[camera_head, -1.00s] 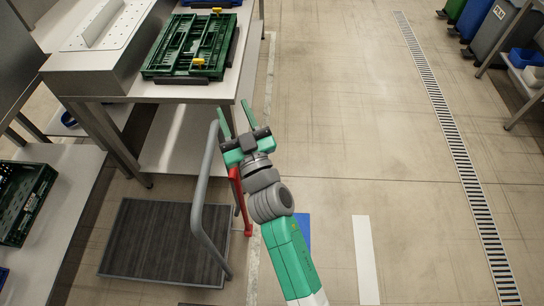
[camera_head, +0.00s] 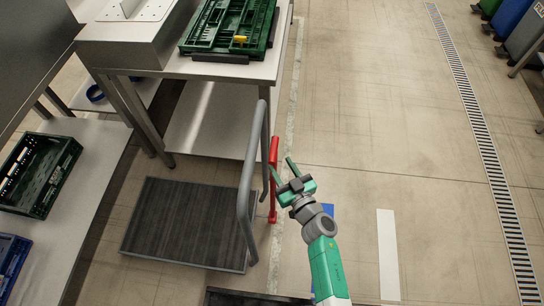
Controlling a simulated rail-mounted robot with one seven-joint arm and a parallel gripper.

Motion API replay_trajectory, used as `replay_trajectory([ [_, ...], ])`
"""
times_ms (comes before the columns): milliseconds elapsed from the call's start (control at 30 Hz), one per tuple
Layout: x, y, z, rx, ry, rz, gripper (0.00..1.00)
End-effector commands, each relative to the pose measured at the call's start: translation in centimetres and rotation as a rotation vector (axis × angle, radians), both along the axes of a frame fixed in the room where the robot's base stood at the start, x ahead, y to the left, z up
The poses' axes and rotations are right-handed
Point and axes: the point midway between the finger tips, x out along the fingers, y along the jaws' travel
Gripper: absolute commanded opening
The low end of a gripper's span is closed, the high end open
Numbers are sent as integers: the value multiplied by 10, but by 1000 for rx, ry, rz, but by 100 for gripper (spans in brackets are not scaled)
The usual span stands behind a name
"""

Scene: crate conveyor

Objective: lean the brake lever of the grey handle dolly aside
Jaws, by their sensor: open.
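The dolly has a dark ribbed deck (camera_head: 188,222) on the floor and a grey tubular handle (camera_head: 248,185) along its right side. The red brake lever (camera_head: 273,178) stands roughly upright just right of the handle, its foot near the deck's right edge. My gripper (camera_head: 281,170) is open and empty, its two green fingers pointing up and left in the picture. One finger overlaps the lever's line in view. I cannot tell whether it touches the lever.
A steel table (camera_head: 190,67) with a green crate (camera_head: 228,25) stands behind the dolly. A left bench (camera_head: 90,150) holds another green crate (camera_head: 35,175) and a blue crate (camera_head: 10,262). A dark-edged thing (camera_head: 255,298) lies at the bottom edge.

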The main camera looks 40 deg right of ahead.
Motion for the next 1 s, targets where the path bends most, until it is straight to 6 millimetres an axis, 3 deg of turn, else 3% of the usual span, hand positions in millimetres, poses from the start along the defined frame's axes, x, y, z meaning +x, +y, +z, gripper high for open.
replay_trajectory([
  [233, 41, -12, -5, -2, -1, 3, 42],
  [600, 50, -15, 0, 0, 0, 0, 42],
  [800, 50, -15, 0, 0, -1, 0, 3],
  [1000, 48, -12, -1, -3, -3, 1, 0],
])
